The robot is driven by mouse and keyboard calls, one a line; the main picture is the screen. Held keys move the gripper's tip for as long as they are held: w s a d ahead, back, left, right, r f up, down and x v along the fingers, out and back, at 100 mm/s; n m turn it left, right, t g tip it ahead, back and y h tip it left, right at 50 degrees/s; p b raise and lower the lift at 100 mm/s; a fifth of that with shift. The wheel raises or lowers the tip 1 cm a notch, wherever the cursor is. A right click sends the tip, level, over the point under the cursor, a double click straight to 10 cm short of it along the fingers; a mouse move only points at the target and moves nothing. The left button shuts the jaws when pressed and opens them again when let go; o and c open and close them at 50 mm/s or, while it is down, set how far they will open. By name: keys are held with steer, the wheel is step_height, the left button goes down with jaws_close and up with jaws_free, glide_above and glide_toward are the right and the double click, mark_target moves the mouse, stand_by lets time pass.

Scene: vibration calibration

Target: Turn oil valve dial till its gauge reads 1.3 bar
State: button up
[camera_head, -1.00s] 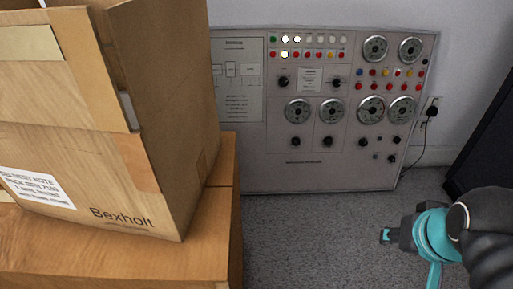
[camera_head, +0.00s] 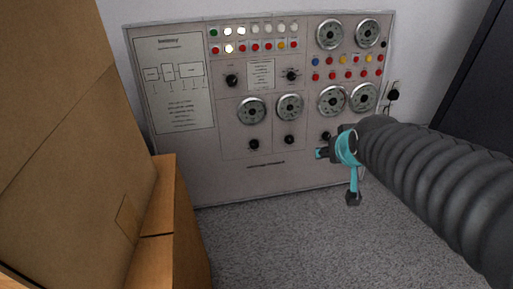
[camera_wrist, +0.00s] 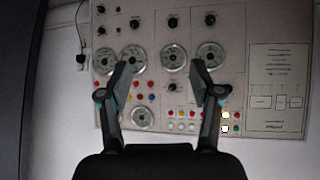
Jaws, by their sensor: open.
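The grey control panel (camera_head: 230,175) stands against the wall, with several round gauges, including one at lower left (camera_head: 251,110), one beside it (camera_head: 290,107) and one further right (camera_head: 332,100). Black dials sit below them: left (camera_head: 254,144), middle (camera_head: 289,139) and right (camera_head: 326,136). Labels and needle readings are too small to read, so I cannot tell which dial is the oil valve. My gripper (camera_head: 336,176) is open and empty in front of the panel's lower right, hiding part of it. In the wrist view the panel appears upside down beyond the spread fingers (camera_wrist: 160,68).
A dark cabinet (camera_head: 465,80) stands at right. A plug with a cord (camera_head: 393,95) is on the wall beside the panel. The carpet (camera_head: 270,245) before the panel is clear.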

mark_target(255, 145)
steer(key=w+a+f+n+t+y+b, duration=0.15)
steer(key=w+a+f, duration=0.25)
steer(key=w+f, duration=0.4)
steer(key=w+a+f+n+t+y+b, duration=0.1)
steer(key=w+a+f+t+b, duration=0.15)
steer(key=w+f, duration=0.6)
steer(key=w+a+f+n+t+y+b, duration=0.1)
steer(key=w+a+f+t+y+b, duration=0.15)
steer(key=a+f, duration=0.4)
steer(key=w+a+f+n+t+y+b, duration=0.1)
steer(key=w+a+f+n+t+y, duration=0.15)
steer(key=f, duration=0.65)
steer(key=shift+m+g+h, duration=0.4)
steer(key=shift+h, duration=0.05)
steer(key=x, duration=1.3)
steer(key=shift+w+a+r, duration=0.1)
steer(key=shift+w+a, duration=0.2)
steer(key=c, duration=1.1)
